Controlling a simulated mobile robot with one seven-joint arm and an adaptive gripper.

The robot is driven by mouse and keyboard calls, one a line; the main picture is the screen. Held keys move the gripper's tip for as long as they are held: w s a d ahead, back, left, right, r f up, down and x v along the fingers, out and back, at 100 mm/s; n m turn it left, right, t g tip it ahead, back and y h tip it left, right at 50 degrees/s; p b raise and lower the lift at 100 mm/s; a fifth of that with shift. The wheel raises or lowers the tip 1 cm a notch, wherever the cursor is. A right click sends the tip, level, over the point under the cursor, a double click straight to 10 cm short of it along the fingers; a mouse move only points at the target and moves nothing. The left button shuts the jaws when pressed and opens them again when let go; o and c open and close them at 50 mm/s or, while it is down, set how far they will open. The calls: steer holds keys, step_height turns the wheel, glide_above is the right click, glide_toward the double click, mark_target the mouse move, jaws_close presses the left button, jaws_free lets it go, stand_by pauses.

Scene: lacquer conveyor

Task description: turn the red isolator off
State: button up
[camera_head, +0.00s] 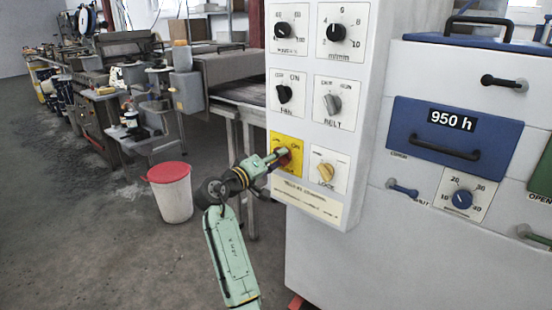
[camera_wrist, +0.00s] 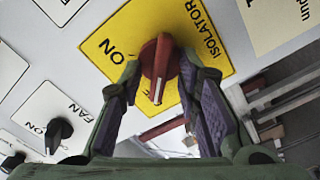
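The red isolator knob (camera_wrist: 160,65) is on a yellow plate (camera_wrist: 120,25) marked ISOLATOR and ON in the wrist view. A pale line runs along the knob's near face. My gripper (camera_wrist: 160,72) has one finger on each side of the knob, and both tips appear to touch it. In the head view my gripper (camera_head: 274,160) reaches from the left to the yellow plate (camera_head: 286,141), low on the white control panel. There it covers part of the knob (camera_head: 284,157). I cannot tell for sure which label the knob points to.
A lidded white bin (camera_head: 172,195) stands on the floor to the left.

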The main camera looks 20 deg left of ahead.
steer(key=shift+a, duration=0.1)
steer(key=v, duration=1.2)
